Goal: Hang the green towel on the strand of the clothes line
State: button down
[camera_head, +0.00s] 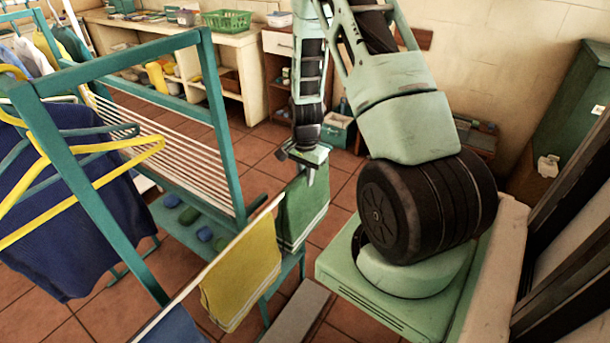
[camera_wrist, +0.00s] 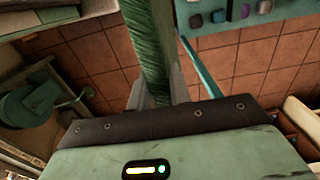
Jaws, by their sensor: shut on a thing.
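My gripper (camera_head: 309,172) is shut on the top of the green towel (camera_head: 304,212), which hangs down below it with a pale stripe near its lower edge. In the wrist view the towel (camera_wrist: 149,45) runs up and away between the fingers (camera_wrist: 164,96). The pale strand of the clothes line (camera_head: 191,291) slants from the lower left up to the towel's left side. The towel overlaps the strand's far end. I cannot tell whether it touches or lies over the strand.
A yellow towel (camera_head: 242,275) hangs on the strand, with a blue cloth (camera_head: 174,328) nearer. A teal drying frame (camera_head: 219,120) and yellow hangers (camera_head: 98,147) stand left. Shelves (camera_head: 235,50) line the back wall. Coloured objects (camera_head: 205,234) lie on a low teal shelf.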

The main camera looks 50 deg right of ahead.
notch_tip(320, 180, up, 29)
jog(key=p, duration=1.8)
jog(key=shift+f, duration=0.2)
jog(key=s+d+r+b, duration=0.1)
jog(key=s+b, duration=0.2)
jog(key=s, duration=1.4)
jog(key=shift+d, duration=0.15)
jog(key=shift+w, duration=0.1)
